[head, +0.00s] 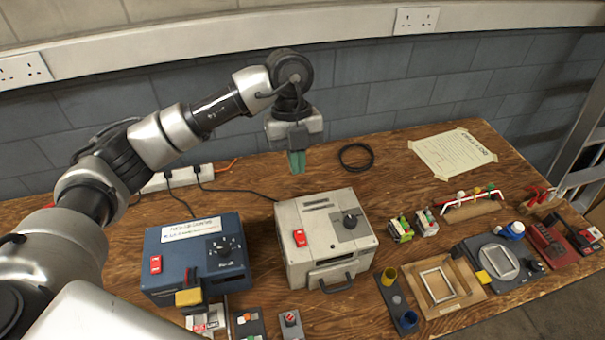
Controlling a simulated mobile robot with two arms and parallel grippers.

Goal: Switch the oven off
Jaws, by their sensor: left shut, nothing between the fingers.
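A cream box (318,218) stands mid-table with a red rocker switch (300,238), a black knob (350,220) and a black handle (337,283) on its front; it looks like the oven. I cannot tell which way its switch is set. A blue box (195,262) stands to its left, with a white label, its own red switch (155,264) and a black dial (222,248). My left gripper (297,162) points down, green fingertips together and empty, above and behind the cream box, apart from it. My right gripper is out of view.
A power strip (180,178) with cables lies behind the blue box. A black cable ring (356,156) and a taped paper sheet (452,152) lie at the back. Small blocks, a wooden frame (437,287) and tools crowd the right and front. Bare wood shows behind the cream box.

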